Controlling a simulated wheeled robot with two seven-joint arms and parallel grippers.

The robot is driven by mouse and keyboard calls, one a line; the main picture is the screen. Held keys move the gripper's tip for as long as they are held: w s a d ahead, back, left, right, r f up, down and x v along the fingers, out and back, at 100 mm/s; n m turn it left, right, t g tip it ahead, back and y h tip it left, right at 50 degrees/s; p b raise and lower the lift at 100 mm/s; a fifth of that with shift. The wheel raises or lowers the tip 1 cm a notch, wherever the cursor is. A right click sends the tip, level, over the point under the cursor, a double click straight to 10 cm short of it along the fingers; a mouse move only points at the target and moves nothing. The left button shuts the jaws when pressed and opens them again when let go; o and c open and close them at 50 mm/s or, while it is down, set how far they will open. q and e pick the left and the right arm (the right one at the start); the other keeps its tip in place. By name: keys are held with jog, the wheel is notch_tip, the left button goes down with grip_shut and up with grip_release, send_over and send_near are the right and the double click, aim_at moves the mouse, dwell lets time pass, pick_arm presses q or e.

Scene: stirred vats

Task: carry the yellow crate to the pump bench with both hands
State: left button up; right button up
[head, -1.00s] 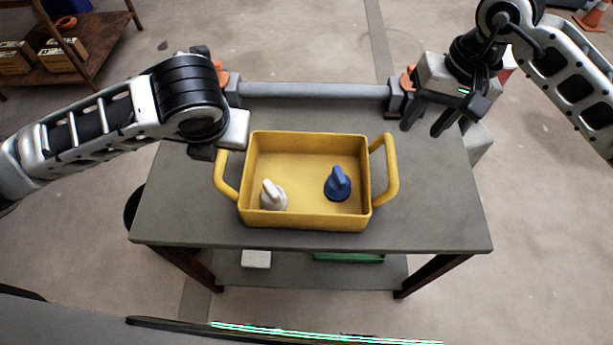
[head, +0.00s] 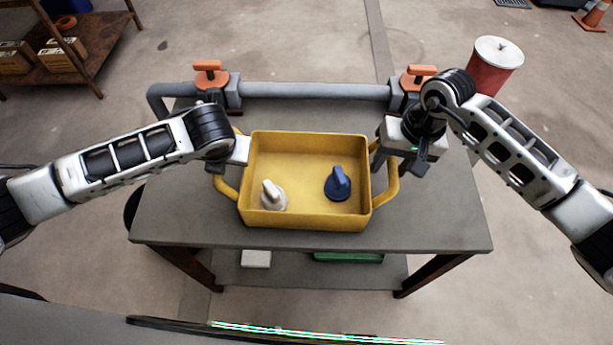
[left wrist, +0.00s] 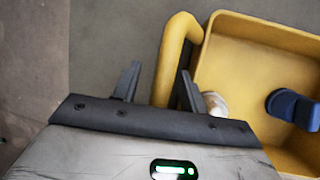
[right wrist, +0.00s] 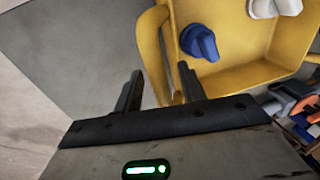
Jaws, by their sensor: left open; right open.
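The yellow crate (head: 300,221) sits level on a grey table (head: 440,226). A white knob-like part (head: 272,197) and a blue one (head: 338,184) stand in it. My left gripper (head: 222,165) is at the left handle; in the left wrist view that handle (left wrist: 172,62) passes between the open fingers (left wrist: 158,88). My right gripper (head: 384,160) is at the right handle; in the right wrist view the handle (right wrist: 153,50) lies between the open fingers (right wrist: 160,90). The grippers partly hide both handles in the head view. I cannot tell which thing is the pump bench.
A grey pipe (head: 310,90) with two orange-handled valves (head: 210,70) runs along the table's far edge. A red canister (head: 492,72) stands behind at the right. A brown shelf (head: 85,65) is far left, an orange cone (head: 592,15) far right. Floor between is mostly clear.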

pick_arm(q)
grip_shut()
pick_arm(e)
grip_shut()
pick_arm(q)
jog(key=shift+r, duration=0.2)
pick_arm(e)
jog(key=shift+r, duration=0.2)
